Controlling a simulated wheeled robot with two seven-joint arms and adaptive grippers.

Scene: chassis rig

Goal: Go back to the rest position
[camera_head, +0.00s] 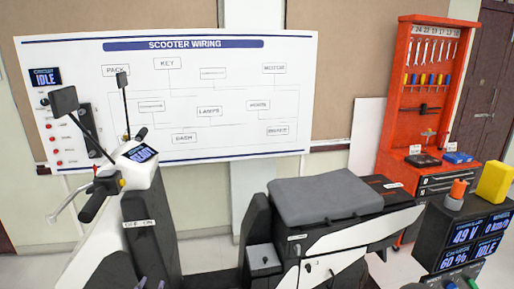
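The scooter's white front (138,178) stands at left with a lit dash screen (141,153), mirrors and handlebar grips. Its grey seat (325,200) is at the centre, above a black and white body. Two small grey tips (151,284) show at the bottom edge, in front of the scooter's front; they may be my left gripper's fingertips, but too little shows to tell whether it is open or shut. No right gripper shows in the head view.
A wiring board (210,105) reading SCOOTER WIRING hangs behind the scooter. An orange tool rack (398,85) with wrenches and drivers stands at back right. A dark console (460,225) with lit readouts, bearing a yellow block (494,182), is at right.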

